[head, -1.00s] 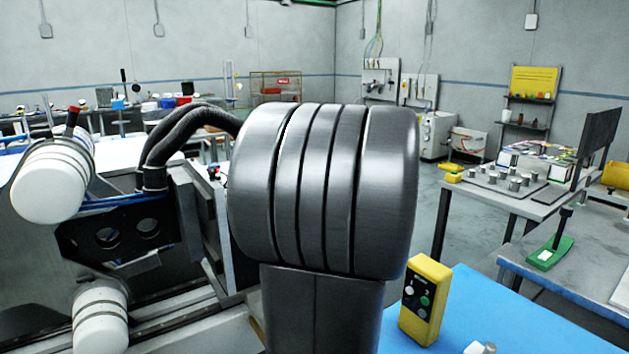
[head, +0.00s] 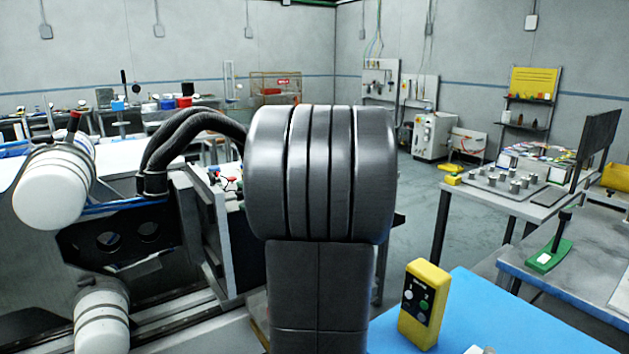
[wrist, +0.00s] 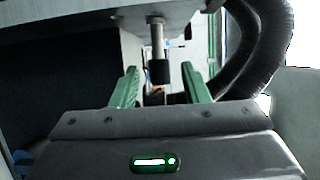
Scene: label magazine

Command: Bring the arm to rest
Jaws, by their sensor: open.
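My gripper (wrist: 160,69) shows in the wrist view with its two green fingers apart. Nothing is seen clamped between them. A metal rod with a black end (wrist: 159,72) hangs from a grey plate beyond the fingers and appears in the gap; whether it touches them I cannot tell. In the head view my own dark arm link fills the middle, and the gripper is hidden.
A grey machine with a black bracket (head: 108,238) and white rollers (head: 55,185) stands at left. A yellow button box (head: 425,304) sits on a blue surface (head: 490,310) at right. Dark hoses (wrist: 262,45) curve at right in the wrist view. Open floor lies behind right.

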